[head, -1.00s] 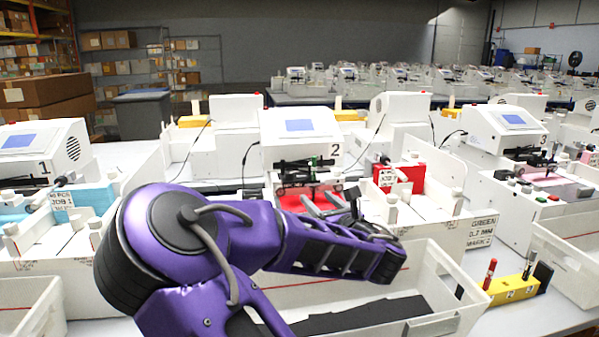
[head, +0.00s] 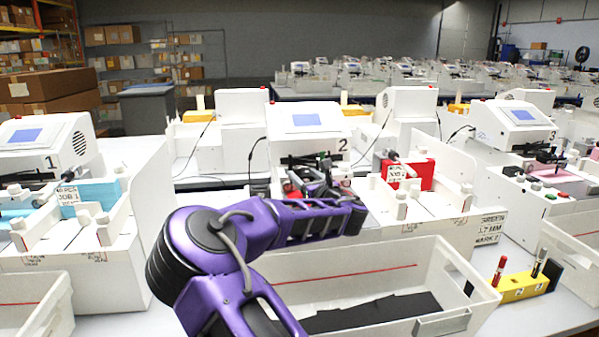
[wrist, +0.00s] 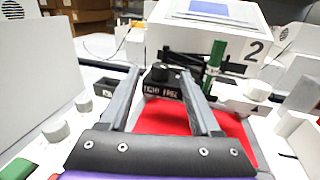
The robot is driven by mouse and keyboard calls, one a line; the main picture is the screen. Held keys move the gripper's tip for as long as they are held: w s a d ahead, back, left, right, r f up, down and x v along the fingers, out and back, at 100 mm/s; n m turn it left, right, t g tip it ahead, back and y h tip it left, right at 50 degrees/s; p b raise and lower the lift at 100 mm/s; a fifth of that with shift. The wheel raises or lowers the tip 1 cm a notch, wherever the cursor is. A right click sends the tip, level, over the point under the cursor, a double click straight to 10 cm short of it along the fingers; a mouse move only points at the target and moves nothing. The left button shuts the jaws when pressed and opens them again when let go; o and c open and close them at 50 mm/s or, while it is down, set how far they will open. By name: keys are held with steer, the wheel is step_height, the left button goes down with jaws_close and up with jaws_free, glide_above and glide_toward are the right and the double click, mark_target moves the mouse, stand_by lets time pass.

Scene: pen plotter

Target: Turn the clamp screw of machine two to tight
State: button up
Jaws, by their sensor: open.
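Machine two (head: 305,119) stands at the middle of the head view, with a blue screen and the number 2; its front also shows in the wrist view (wrist: 208,30). The clamp screw (wrist: 160,71) is a black knob above a dark label that seems to read TIGHT and FREE. I cannot tell which way it is turned. A green pen (wrist: 216,55) stands upright just right of it. My gripper (wrist: 160,75) is open, its two grey fingers on either side of the knob in the picture, with no clear contact. In the head view my gripper (head: 308,180) is partly hidden by my forearm.
A red sheet (wrist: 165,118) lies below the knob. Pale knobs (wrist: 56,131) stand at left and a white knob (wrist: 262,90) at right. A white bin (head: 440,285) with black material stands in front. A yellow pen block (head: 522,288) is at right.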

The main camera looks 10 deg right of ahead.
mark_target(299, 170)
steer(key=shift+x, duration=1.75)
jaws_close()
